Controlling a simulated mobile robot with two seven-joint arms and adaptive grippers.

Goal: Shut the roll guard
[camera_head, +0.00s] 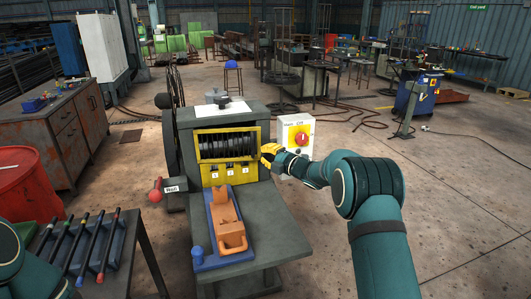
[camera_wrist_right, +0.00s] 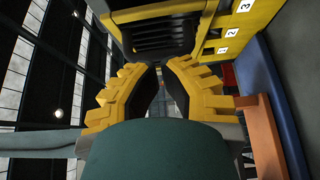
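The machine (camera_head: 285,205) has a yellow frame (camera_head: 246,174) on its front, around an opening with dark ribbed rolls (camera_head: 228,146). The frame's lower panel carries labels 1, 2 and 3. I cannot tell which yellow part is the roll guard; the rolls show uncovered. My right gripper (camera_head: 268,152) is at the right edge of the frame. In the right wrist view its fingertips (camera_wrist_right: 160,68) are almost together, just below the yellow frame edge (camera_wrist_right: 160,15) and dark rolls (camera_wrist_right: 155,40); nothing is clearly held. My left arm enters at the lower left; its gripper is outside the view.
A control box with a red knob (camera_head: 301,138) stands just right of my right gripper. An orange part (camera_head: 228,215) sits on a blue base (camera_head: 208,262) on the front table. A red-ended lever (camera_head: 156,190) juts out left. A rack of rods (camera_head: 85,245) stands lower left.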

